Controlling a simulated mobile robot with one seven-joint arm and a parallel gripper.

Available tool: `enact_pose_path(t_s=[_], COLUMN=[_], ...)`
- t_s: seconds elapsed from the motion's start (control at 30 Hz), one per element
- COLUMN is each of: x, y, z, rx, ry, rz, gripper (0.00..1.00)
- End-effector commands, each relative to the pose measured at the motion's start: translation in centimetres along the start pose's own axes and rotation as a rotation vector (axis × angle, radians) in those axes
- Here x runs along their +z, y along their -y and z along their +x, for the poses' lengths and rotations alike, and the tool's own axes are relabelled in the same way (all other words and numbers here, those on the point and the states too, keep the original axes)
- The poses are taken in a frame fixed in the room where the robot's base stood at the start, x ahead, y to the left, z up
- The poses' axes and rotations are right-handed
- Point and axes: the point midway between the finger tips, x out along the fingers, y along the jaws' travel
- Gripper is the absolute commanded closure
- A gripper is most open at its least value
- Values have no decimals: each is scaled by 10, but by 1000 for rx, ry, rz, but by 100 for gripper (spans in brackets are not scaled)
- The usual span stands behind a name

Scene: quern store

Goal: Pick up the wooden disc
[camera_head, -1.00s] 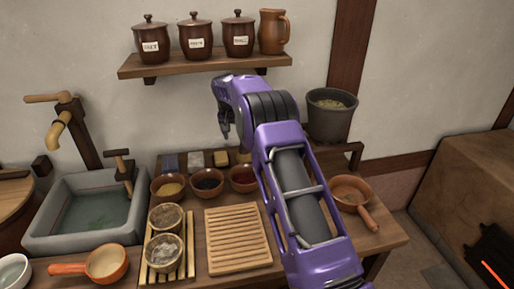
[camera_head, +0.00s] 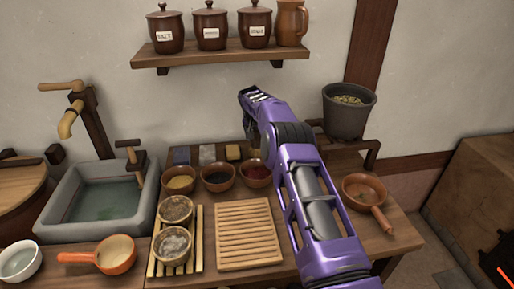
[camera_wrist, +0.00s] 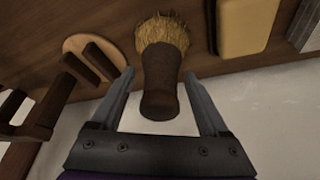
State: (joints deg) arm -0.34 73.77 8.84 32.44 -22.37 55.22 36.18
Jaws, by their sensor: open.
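The wooden disc (camera_wrist: 78,44) is a round, flat, pale brown piece at the upper left of the wrist view. Dark brown bars overlap part of it. It is not visible in the head view. My gripper (camera_wrist: 160,77) is open. A bristle brush with a dark handle (camera_wrist: 161,85) shows in the gap between the fingers, and I cannot tell how close they are to it. The disc lies to the left of the left finger, outside the jaws. In the head view my gripper (camera_head: 248,132) hangs above the back of the counter, partly hidden by the arm.
A yellow block (camera_wrist: 245,25) lies right of the brush. Bowls of powder (camera_head: 217,178) and a slatted board (camera_head: 247,235) stand in front. A dark stand (camera_head: 372,148) carries a grey pot (camera_head: 347,115) at right. A jar shelf (camera_head: 220,54) hangs above.

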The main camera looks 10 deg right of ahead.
Motion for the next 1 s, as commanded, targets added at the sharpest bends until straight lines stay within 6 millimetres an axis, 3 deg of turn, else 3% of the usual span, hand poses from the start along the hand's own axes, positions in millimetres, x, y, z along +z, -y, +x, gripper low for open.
enact_pose_path(t_s=[0.2,0.63,1.0], x=[0,0,0], y=[0,0,0], z=[0,0,-1], rx=[0,1,1], ry=[0,0,0], rz=[0,-1,-1], gripper=[22,99,100])
